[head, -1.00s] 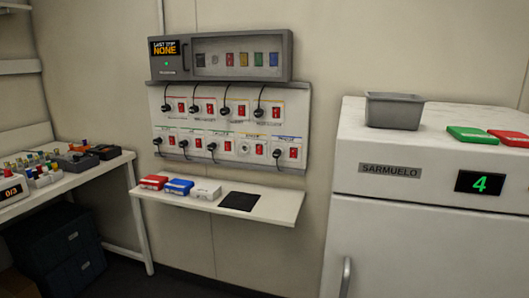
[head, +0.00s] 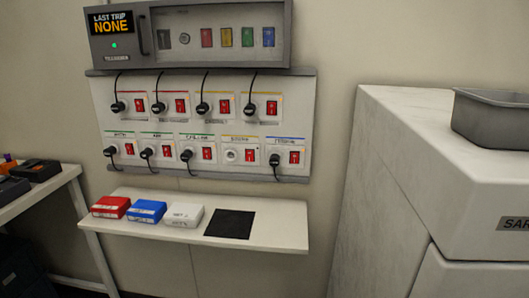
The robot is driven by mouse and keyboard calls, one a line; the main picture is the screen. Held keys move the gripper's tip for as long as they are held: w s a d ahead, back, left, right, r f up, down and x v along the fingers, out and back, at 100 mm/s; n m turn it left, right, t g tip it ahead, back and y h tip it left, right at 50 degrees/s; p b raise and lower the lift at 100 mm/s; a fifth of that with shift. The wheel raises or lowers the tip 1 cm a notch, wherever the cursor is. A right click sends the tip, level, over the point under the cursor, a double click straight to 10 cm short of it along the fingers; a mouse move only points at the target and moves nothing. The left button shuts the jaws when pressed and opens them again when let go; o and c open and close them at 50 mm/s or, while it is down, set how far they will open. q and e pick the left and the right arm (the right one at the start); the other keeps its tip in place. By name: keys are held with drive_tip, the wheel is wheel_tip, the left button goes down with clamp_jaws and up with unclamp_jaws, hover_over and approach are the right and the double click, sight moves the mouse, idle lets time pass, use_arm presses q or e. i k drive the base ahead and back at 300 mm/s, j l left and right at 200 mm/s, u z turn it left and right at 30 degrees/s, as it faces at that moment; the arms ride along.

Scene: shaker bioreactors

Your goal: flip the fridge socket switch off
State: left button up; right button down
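The socket panel (head: 200,122) hangs on the wall with two rows of sockets, each with a red rocker switch. The bottom row's rightmost socket has a blue strip, a black plug (head: 275,160) and a red switch (head: 294,157). Its small label looks like it may read fridge, but is too blurred to be sure. Switch positions are too small to tell. The bottom-row socket beside it (head: 231,156) has no plug; the others hold black plugs. The white fridge (head: 398,170) stands at the right, partly cut off. Neither gripper is in view.
A grey trip box (head: 190,32) reading "LAST TRIP NONE" with a green light sits above the panel. Below, a shelf (head: 280,233) holds red, blue and white boxes and a black mat (head: 230,224). A grey bin (head: 490,118) sits on the fridge. A side table is at left.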

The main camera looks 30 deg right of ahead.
sight(295, 156)
drive_tip(key=i+j+z, duration=0.1)
drive_tip(key=i+z, duration=0.2)
drive_tip(key=i+j+z, duration=0.25)
drive_tip(key=i, duration=0.3)
drive_tip(key=i+j+z, duration=0.3)
drive_tip(key=i+l, duration=0.1)
